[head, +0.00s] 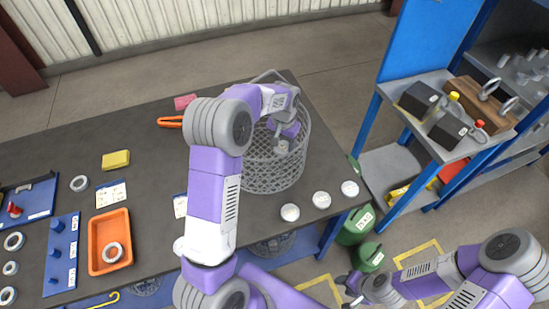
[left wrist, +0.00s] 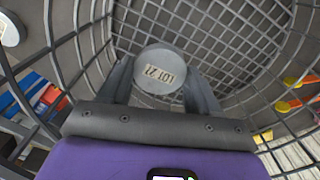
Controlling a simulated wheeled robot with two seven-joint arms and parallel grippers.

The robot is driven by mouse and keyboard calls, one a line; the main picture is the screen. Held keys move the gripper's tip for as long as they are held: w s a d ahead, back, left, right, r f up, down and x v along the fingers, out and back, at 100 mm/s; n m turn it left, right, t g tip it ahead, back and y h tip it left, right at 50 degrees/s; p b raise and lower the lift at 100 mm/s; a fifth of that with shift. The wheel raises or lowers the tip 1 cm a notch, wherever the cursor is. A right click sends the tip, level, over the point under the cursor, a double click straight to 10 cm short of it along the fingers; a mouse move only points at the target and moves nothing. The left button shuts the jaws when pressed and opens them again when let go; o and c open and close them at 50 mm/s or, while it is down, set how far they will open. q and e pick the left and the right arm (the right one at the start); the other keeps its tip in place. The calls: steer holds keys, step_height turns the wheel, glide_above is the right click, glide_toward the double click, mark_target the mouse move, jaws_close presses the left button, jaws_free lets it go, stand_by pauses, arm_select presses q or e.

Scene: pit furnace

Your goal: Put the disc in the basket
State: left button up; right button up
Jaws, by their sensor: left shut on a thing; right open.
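The grey wire-mesh basket (head: 268,180) stands on the dark table, its handle raised at the back. My left gripper (head: 283,138) reaches down into the basket from above. It is shut on a small round grey disc (head: 281,147). In the left wrist view the disc (left wrist: 160,72) sits between the two fingers of the left gripper (left wrist: 160,92), and its face is marked 101. Basket mesh (left wrist: 225,40) surrounds it; I cannot tell how high above the floor it is. My right gripper (head: 352,290) is open and empty, low at the right, away from the table.
An orange tray (head: 109,258) with a ring, a yellow block (head: 116,160) and blue pegs are at the left. A blue shelf (head: 440,110) stands right, beyond a floor gap with green canisters (head: 357,225).

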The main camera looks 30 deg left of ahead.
mark_target(283, 147)
arm_select(q)
step_height(283, 147, down, 7)
steer(key=shift+r+b, duration=0.15)
steer(key=shift+b, duration=0.3)
steer(key=o, duration=1.3)
steer(key=shift+o, duration=0.2)
step_height(283, 147, up, 12)
steer(key=shift+r+p, duration=0.1)
steer(key=shift+p, duration=0.85)
